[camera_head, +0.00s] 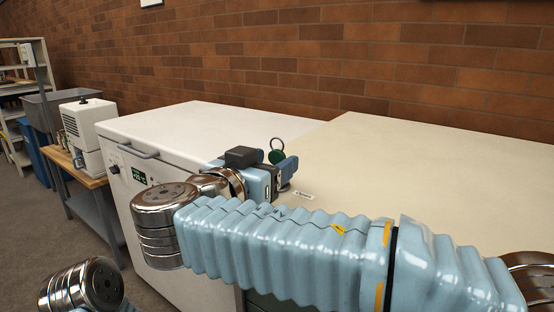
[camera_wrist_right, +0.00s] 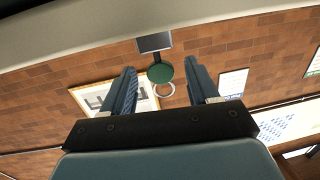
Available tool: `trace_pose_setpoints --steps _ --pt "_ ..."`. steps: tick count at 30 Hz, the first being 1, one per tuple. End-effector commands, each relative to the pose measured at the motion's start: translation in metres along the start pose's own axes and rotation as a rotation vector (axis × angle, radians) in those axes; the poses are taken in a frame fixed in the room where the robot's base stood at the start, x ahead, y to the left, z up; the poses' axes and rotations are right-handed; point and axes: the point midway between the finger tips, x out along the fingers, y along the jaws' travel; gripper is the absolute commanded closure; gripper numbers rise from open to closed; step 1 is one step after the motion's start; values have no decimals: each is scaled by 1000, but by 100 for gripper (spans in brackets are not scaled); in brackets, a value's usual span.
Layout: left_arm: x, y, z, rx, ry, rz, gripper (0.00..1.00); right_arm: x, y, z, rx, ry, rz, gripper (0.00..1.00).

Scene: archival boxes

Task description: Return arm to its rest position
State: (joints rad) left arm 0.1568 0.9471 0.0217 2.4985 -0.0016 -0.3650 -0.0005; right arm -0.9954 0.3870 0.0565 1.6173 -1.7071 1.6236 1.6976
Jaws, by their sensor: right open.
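My right arm reaches in from the lower right in the head view. Its gripper (camera_head: 284,172) is near the front edge of the cream worktop (camera_head: 430,180), by the white cabinet. In the right wrist view the two fingers (camera_wrist_right: 163,75) stand wide apart with nothing clamped between them. A green disc (camera_head: 276,157) with a ring shows just behind the fingertips. In the right wrist view the disc (camera_wrist_right: 160,73) appears between the fingers, apart from both. My left gripper is not in view.
A white chest cabinet (camera_head: 190,130) with a handle and a lit display stands left of the cream worktop. A white machine (camera_head: 88,125) stands on a wooden table further left. A small label (camera_head: 303,195) is beside the gripper. The worktop is otherwise bare, against a brick wall.

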Motion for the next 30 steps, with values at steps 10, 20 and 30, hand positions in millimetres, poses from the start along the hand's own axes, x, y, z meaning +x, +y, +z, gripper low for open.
trace_pose_setpoints --steps 10,20,30 --pt "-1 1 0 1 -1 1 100 3 0 0 0 0 0 40" --pt "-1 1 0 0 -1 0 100 3 0 0 0 0 0 83" --pt "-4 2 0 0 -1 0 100 3 0 -7 0 0 0 93"
